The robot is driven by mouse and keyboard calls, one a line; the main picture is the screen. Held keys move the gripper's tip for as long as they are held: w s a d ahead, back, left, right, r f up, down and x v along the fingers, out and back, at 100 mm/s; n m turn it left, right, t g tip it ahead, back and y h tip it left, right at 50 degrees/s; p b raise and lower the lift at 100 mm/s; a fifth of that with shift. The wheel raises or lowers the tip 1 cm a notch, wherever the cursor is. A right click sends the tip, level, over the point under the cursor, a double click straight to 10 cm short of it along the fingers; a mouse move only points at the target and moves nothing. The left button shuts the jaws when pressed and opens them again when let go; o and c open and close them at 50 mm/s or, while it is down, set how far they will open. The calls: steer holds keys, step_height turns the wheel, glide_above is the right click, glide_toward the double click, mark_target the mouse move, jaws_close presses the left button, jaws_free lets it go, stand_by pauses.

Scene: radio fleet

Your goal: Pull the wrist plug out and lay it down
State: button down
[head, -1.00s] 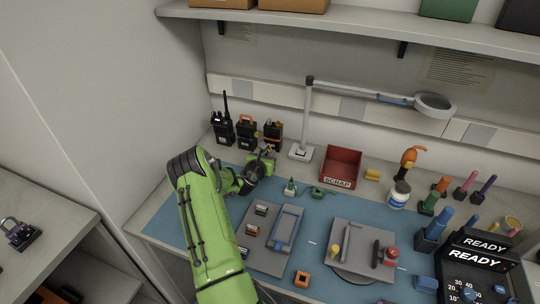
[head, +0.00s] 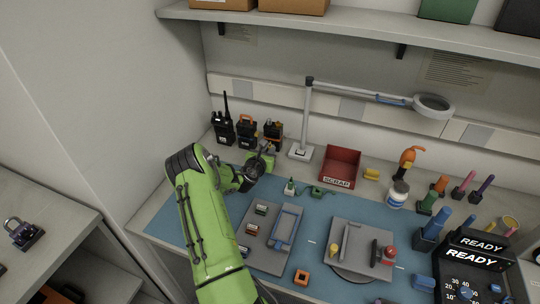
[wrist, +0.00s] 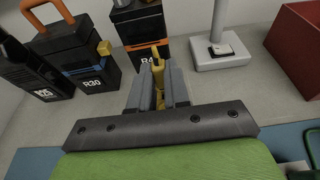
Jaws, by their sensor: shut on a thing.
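My gripper (wrist: 158,85) is shut on a small yellow plug (wrist: 158,62), which shows between its two grey fingers in the wrist view. The plug is in front of the lower face of a black radio with an orange stripe (wrist: 140,20), whose label is partly covered. I cannot tell whether the plug touches that radio or is apart from it. In the head view my gripper (head: 266,152) is at the back left of the bench, in front of the row of radios, and the plug is too small there to make out.
Another radio, R30 (wrist: 85,75), stands left of my gripper, with a yellow part at its side. A lamp stand's base (head: 300,152) and a red scrap bin (head: 340,167) are to the right. Blue mat (head: 315,215) lies bare between the grey trays.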

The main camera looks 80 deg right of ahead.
steer(key=shift+r+p, duration=1.6)
steer(key=shift+r, duration=0.15)
